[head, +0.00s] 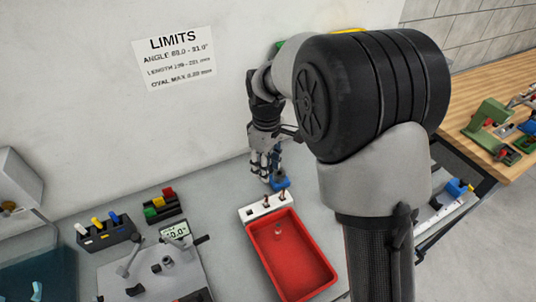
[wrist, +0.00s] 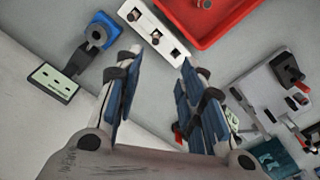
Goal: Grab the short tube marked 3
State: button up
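A white rack (head: 266,206) stands against the near-wall end of the red tray, with small copper tubes standing in it. No number is readable, so I cannot tell which tube is marked 3. My gripper (head: 265,172) is above the bench behind the rack. In the wrist view my gripper (wrist: 161,60) has its fingers spread, with nothing between them, and the rack lies beyond the tips.
The red tray (head: 294,262) holds a small piece. A blue fixture (wrist: 95,35) stands beside the rack, near a pale card (wrist: 53,82). A grey gauge plate (head: 150,275) with a display, and holders with coloured handles (head: 107,233), lie left. The wall is close behind.

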jog(key=b, duration=0.2)
send_near(266, 196)
notch_tip(266, 196, down, 6)
jog(key=shift+a+f, duration=0.1)
jog(key=shift+w+f+b, duration=0.1)
jog(key=shift+f+b, duration=0.15)
jog(key=shift+f, duration=1.25)
jog(key=shift+w+f+b, duration=0.15)
jog(key=shift+f+b, duration=0.1)
jog(key=shift+f, duration=1.25)
jog(key=shift+r, duration=0.1)
grip_shut()
